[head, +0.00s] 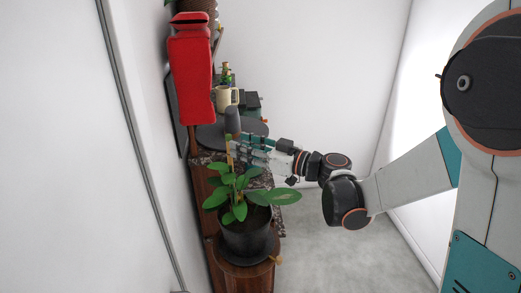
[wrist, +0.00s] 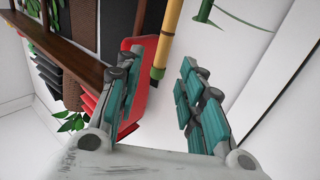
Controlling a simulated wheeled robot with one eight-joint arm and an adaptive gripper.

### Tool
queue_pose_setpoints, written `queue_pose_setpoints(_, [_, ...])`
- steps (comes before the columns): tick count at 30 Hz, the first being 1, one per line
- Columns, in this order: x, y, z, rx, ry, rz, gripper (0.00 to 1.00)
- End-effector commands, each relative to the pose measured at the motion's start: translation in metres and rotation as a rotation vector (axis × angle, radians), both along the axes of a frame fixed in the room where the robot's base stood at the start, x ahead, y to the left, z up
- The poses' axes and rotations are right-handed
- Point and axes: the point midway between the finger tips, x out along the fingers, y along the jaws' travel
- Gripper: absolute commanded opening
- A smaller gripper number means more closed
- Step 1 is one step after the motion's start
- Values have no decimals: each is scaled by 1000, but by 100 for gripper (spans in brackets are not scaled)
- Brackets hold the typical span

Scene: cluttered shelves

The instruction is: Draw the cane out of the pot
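The black pot (head: 247,236) holds a leafy green plant (head: 240,190) and stands low on the wooden furniture in the head view. A yellow cane (head: 229,150) rises above the leaves. My gripper (head: 243,146) is beside the cane, above the plant. In the wrist view my gripper (wrist: 160,62) is open, with the cane's end showing between its fingers. I cannot tell whether either finger touches it.
A tall red object (head: 192,70) stands at the back left; it also shows behind the left finger in the wrist view (wrist: 133,105). A cream mug (head: 226,98) and a dark box (head: 250,104) are farther back. A white wall is close on the left; open floor (head: 340,255) lies right.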

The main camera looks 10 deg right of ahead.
Motion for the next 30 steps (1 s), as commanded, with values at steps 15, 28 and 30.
queue_pose_setpoints(15, [32,44,0,0,0,1,35])
queue_pose_setpoints(28, [33,44,0,0,0,0,0])
queue_pose_setpoints(30, [32,44,0,0,0,0,0])
